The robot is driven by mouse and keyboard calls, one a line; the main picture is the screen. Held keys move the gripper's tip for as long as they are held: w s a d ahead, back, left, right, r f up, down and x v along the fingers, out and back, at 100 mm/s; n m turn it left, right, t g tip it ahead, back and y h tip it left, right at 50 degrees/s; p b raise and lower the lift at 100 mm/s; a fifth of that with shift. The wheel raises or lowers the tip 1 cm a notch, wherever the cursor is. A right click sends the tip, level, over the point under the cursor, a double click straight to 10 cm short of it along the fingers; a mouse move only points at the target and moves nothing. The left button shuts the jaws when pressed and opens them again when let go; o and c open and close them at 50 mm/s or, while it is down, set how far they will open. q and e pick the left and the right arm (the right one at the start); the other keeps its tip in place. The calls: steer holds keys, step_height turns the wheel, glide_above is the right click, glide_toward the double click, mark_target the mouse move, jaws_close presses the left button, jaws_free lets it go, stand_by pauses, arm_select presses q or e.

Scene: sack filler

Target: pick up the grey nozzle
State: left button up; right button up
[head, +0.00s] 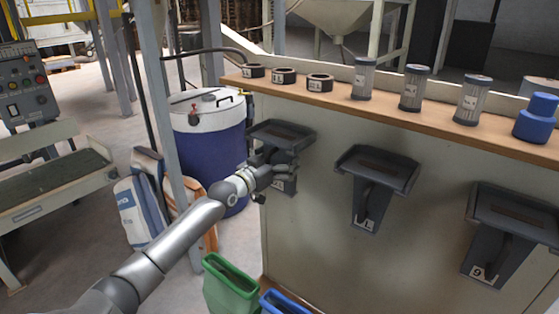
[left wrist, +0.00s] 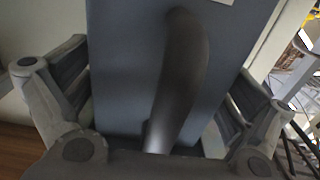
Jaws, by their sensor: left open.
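Three dark grey nozzle-like pieces, each a wide flared top over a narrower body with a handle, hang on the front of the pale panel. The leftmost grey piece (head: 282,133) has my left gripper (head: 272,172) at its lower body. In the left wrist view the grey body (left wrist: 115,50) fills the middle, with a curved dark handle (left wrist: 185,70) on it. My left gripper (left wrist: 160,95) is open, its fingers on either side of the body and handle. Contact cannot be told. The middle piece (head: 375,165) and right piece (head: 515,213) hang free. My right gripper is out of view.
The wooden counter (head: 440,112) above holds black rings (head: 284,77), grey cylinders (head: 411,88) and a blue stepped piece (head: 536,119). A blue drum (head: 210,150) stands left of the panel. Green (head: 230,285) and blue (head: 282,303) bins stand below. Sacks (head: 140,205) lean by a post.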

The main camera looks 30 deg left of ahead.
arm_select(q)
steer(key=c, duration=0.9)
steer(key=shift+r, duration=0.1)
steer(key=shift+c, duration=0.7)
